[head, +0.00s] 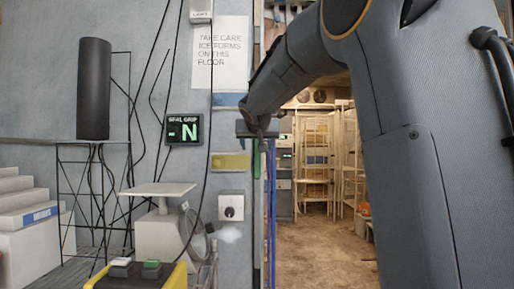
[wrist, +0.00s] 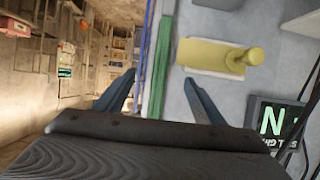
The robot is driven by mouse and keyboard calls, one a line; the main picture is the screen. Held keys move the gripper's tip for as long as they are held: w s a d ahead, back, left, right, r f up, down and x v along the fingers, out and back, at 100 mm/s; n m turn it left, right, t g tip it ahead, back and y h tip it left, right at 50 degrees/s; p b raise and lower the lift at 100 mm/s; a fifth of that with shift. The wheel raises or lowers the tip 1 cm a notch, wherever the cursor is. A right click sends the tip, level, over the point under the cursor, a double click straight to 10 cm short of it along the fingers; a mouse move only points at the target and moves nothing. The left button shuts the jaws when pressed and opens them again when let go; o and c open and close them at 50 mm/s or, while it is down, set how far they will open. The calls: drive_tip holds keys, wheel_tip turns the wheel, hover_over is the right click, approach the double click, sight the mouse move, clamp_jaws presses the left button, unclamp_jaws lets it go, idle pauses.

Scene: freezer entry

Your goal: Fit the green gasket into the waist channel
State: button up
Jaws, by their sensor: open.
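The green gasket (wrist: 161,50) shows in the wrist view as a long green strip along the edge of the door opening. In the head view a short green piece (head: 257,163) shows just below my gripper (head: 258,134). In the wrist view my gripper (wrist: 160,78) is open, with one finger on each side of the strip in the picture. No grip shows, and I cannot tell whether the fingers touch it. I cannot make out the waist channel for certain, nor how much of the strip sits in it.
Blue strips (head: 270,205) hang beside the opening. A yellow plate (head: 230,162) and a display reading "SEAL GRIP N" (head: 184,130) are on the wall to the left. A scale (head: 160,190) stands below. The doorway floor (head: 320,245) is clear in front of shelving.

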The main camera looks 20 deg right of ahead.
drive_tip(key=shift+s+a+b, duration=0.35)
drive_tip(key=shift+s+b, duration=0.15)
drive_tip(key=shift+s, duration=0.3)
drive_tip(key=shift+s+a+b, duration=0.3)
drive_tip(key=shift+s+b, duration=0.15)
drive_tip(key=shift+s, duration=0.3)
drive_tip(key=b+v, duration=0.1)
drive_tip(key=v, duration=0.6)
drive_tip(key=shift+s+r, duration=0.15)
drive_tip(key=shift+s, duration=0.2)
drive_tip(key=shift+a, duration=0.1)
drive_tip(key=s+a+f+n+g+y+p, duration=0.1)
drive_tip(key=s+a+f+g, duration=0.15)
drive_tip(key=f, duration=0.75)
drive_tip(key=s+a+f+n+g+y, duration=0.1)
drive_tip(key=s+f+g, duration=0.15)
drive_tip(key=f, duration=0.65)
drive_tip(key=s+a+f+n+g+y+p, duration=0.1)
drive_tip(key=s+a+f, duration=0.15)
drive_tip(key=f, duration=0.75)
drive_tip(key=s+a+f+g+y+p, duration=0.1)
drive_tip(key=s+a+f+g, duration=0.2)
drive_tip(key=s+f, duration=0.6)
drive_tip(key=s+a+f+n+g+y, duration=0.1)
drive_tip(key=s+a+f+g, duration=0.2)
drive_tip(key=s+f, duration=0.7)
drive_tip(key=s, duration=0.5)
drive_tip(key=shift+f+n+g+p, duration=0.25)
drive_tip(key=shift+n+g+p, duration=0.05)
drive_tip(key=shift+p, duration=0.05)
